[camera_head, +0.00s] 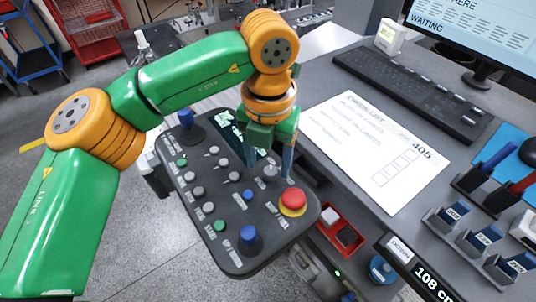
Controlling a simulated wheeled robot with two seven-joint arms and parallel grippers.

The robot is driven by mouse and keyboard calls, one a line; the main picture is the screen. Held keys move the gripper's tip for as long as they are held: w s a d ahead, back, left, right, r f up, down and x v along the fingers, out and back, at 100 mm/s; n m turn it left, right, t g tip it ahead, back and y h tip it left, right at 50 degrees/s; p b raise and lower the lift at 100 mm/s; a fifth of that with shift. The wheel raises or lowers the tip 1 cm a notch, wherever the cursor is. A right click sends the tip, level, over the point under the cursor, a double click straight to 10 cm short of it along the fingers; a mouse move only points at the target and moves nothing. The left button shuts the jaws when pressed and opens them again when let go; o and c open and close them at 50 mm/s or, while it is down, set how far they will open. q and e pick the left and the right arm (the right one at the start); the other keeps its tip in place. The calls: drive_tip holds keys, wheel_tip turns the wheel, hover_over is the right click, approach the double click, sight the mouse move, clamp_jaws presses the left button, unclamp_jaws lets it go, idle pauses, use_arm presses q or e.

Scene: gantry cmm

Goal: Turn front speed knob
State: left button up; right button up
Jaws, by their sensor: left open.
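The dark control panel (215,186) is tilted in the middle of the camera_head view and carries several knobs and buttons. My left gripper (269,165) comes down over its upper right part with its fingers open. A grey knob (270,173) shows just below and between the fingertips; I cannot tell whether they touch it. Its label is too small to read, so I cannot tell which knob is the front speed knob. A red and yellow stop button (293,202) sits close to the right of the fingers. My right gripper is not in view.
Two blue joysticks, at the panel's upper left (186,119) and bottom (248,235), stick up. A checklist sheet (375,150), a keyboard (410,93) and a monitor (480,35) are on the desk at right.

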use_arm(q)
drive_tip(key=shift+s+f, duration=0.35)
drive_tip(key=shift+s, duration=0.25)
drive_tip(key=shift+d+f, duration=0.2)
drive_tip(key=shift+f, duration=0.1)
drive_tip(key=shift+w+d+f, duration=0.1)
drive_tip(key=shift+w+f, duration=0.1)
drive_tip(key=shift+w, duration=0.25)
drive_tip(key=shift+w+d+f, duration=0.1)
drive_tip(key=shift+w+f, duration=0.1)
drive_tip(key=shift+w, duration=0.2)
drive_tip(key=shift+w+f, duration=0.1)
drive_tip(key=shift+w, duration=0.15)
drive_tip(key=shift+c, duration=0.9)
drive_tip(key=shift+a, duration=0.15)
drive_tip(key=c, duration=0.4)
drive_tip(key=shift+s, duration=0.2)
clamp_jaws()
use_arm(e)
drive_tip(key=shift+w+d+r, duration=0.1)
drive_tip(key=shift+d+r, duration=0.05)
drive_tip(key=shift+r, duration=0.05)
